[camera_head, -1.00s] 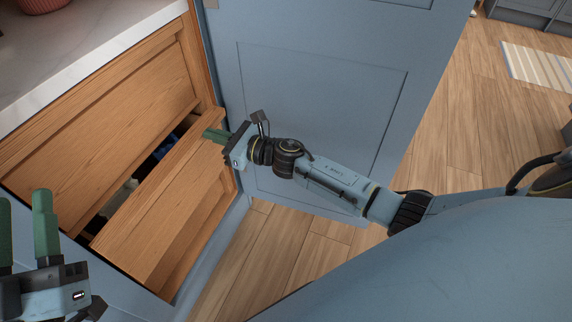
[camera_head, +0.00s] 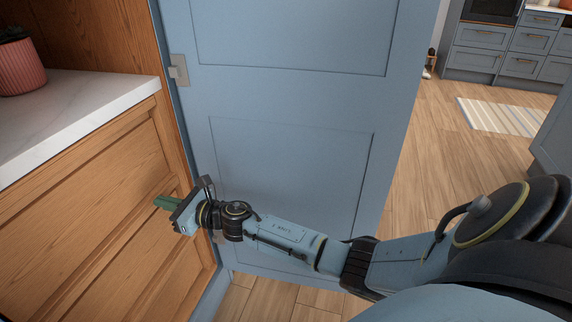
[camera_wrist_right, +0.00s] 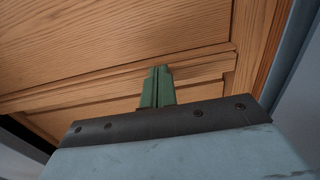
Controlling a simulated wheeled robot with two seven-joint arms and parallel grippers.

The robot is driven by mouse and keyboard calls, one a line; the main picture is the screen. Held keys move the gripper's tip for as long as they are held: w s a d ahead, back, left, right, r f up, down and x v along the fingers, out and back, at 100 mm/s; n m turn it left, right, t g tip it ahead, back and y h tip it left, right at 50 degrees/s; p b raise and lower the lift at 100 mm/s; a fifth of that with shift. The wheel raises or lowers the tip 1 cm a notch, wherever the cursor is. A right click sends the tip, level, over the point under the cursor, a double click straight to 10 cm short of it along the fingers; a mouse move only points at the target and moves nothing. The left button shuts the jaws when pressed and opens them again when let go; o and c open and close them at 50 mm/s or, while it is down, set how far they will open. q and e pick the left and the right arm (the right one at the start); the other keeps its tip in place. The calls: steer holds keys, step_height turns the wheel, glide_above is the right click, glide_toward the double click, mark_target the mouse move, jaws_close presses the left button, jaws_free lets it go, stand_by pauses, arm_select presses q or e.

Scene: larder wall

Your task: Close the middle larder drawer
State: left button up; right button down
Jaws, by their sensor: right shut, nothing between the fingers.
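The middle larder drawer (camera_head: 125,240) is a wooden front below the top drawer (camera_head: 85,175). It looks about flush with the top one, with no dark opening showing between them; its lower left part is cut off by the frame. My right gripper (camera_head: 167,203) is shut and empty, its green fingertips at the right part of the drawer fronts. In the right wrist view the green fingers (camera_wrist_right: 156,85) point at the wooden front, over a horizontal seam; I cannot tell whether they touch it. My left gripper is out of view.
An open blue door (camera_head: 290,170) stands just right of the drawers, with my right arm in front of it. A white marble counter (camera_head: 75,108) with a pink pot (camera_head: 20,66) is above. Wooden floor (camera_head: 440,150) is clear to the right.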

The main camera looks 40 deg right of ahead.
steer(key=shift+a+r, duration=0.1)
steer(key=shift+r, duration=0.15)
